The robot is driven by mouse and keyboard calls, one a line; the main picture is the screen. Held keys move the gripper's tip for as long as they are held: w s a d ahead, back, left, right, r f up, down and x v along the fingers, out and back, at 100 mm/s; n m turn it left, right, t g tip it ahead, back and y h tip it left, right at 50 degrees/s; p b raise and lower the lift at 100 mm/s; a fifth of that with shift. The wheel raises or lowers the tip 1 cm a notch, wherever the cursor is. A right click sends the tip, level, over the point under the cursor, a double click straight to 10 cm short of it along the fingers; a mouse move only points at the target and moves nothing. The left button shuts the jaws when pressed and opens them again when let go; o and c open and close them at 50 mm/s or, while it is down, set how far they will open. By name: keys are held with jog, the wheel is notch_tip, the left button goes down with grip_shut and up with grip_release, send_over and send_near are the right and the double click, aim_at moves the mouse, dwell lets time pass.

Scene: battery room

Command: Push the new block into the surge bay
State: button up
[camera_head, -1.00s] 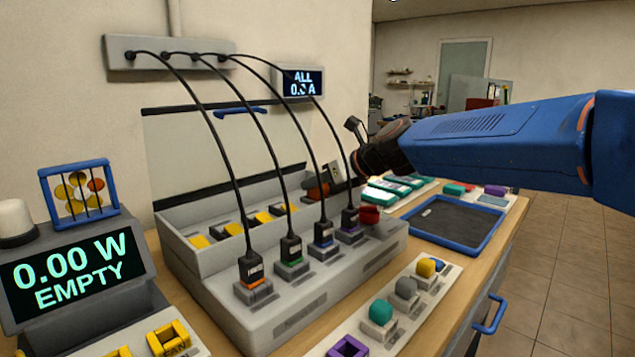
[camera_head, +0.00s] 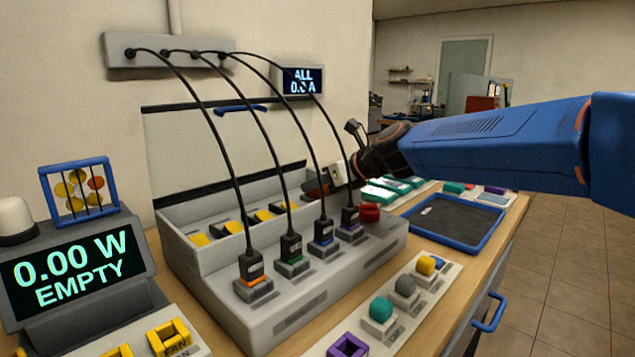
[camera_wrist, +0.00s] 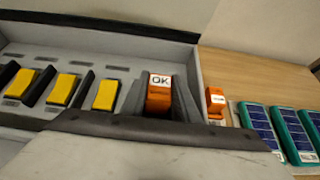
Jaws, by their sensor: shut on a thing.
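An orange block with a white "OK" label (camera_wrist: 158,98) is in the wrist view, at the right end of the grey bay trough (camera_wrist: 75,60). My gripper (camera_wrist: 164,76) has a grey finger on each side of it and is shut on it. The block stands in or just over the rightmost bay; its lower end is hidden, so its depth cannot be told. Yellow blocks (camera_wrist: 105,95) sit in the bays to its left. In the head view my gripper (camera_head: 336,176) is at the trough's far end, partly hidden by my wrist. No bay label for surge is readable.
A smaller orange piece (camera_wrist: 215,102) and green packs (camera_wrist: 262,122) lie to the right of the trough. Black cables (camera_head: 222,130) arch down to plugs on the front ledge. A red knob (camera_head: 369,212) stands near the far end. A blue-rimmed tray (camera_head: 432,240) lies right.

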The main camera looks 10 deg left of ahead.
jog(key=o, duration=0.8)
jog(key=shift+f, duration=0.1)
jog(key=shift+v, duration=5.55)
